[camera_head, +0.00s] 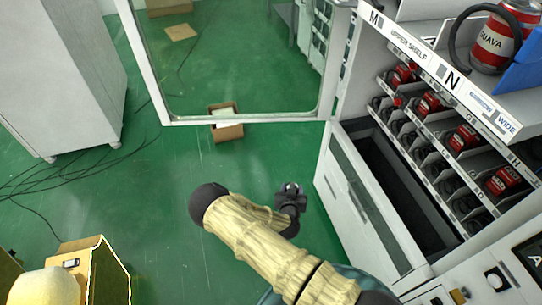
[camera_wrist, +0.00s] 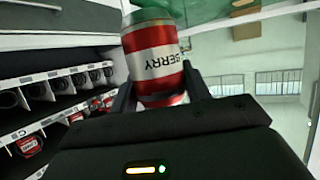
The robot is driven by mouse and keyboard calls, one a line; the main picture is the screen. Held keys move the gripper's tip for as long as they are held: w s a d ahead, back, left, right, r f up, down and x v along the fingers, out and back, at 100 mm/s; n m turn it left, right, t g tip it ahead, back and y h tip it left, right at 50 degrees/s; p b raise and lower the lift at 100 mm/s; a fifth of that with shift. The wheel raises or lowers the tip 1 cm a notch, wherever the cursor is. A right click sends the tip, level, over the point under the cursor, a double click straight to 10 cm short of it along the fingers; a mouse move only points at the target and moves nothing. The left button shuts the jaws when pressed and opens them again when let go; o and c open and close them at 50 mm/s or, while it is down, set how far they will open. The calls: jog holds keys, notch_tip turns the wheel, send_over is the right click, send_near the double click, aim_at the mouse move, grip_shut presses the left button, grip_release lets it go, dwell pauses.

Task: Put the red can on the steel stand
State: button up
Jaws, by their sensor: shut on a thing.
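The red can (camera_wrist: 155,62) has a white band with "BERRY" upside down in the wrist view. My gripper (camera_wrist: 160,92) is shut on it, with one dark finger on each side. In the head view my gripper (camera_head: 290,196) is over the green floor, left of the vending machine's open bin; the can cannot be made out there. The steel stand cannot be surely told; a grey metal table-like thing (camera_head: 287,14) shows in part at the top of the head view, behind the door frame.
The vending machine (camera_head: 330,165) stands at right, with several red cans (camera_head: 463,138) on its shelves. Its framed glass door (camera_head: 240,121) stands open. A cardboard box (camera_head: 226,130) lies on the floor. A white cabinet (camera_head: 70,70) and cables are at left.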

jog(key=s+d+n+y+b, duration=0.1)
jog(key=s+d+b, duration=0.1)
jog(key=s+d, duration=0.6)
jog(key=shift+s+d+f+y, duration=0.3)
jog(key=shift+d+f, duration=0.1)
jog(key=shift+d, duration=0.15)
jog(key=shift+w, duration=0.1)
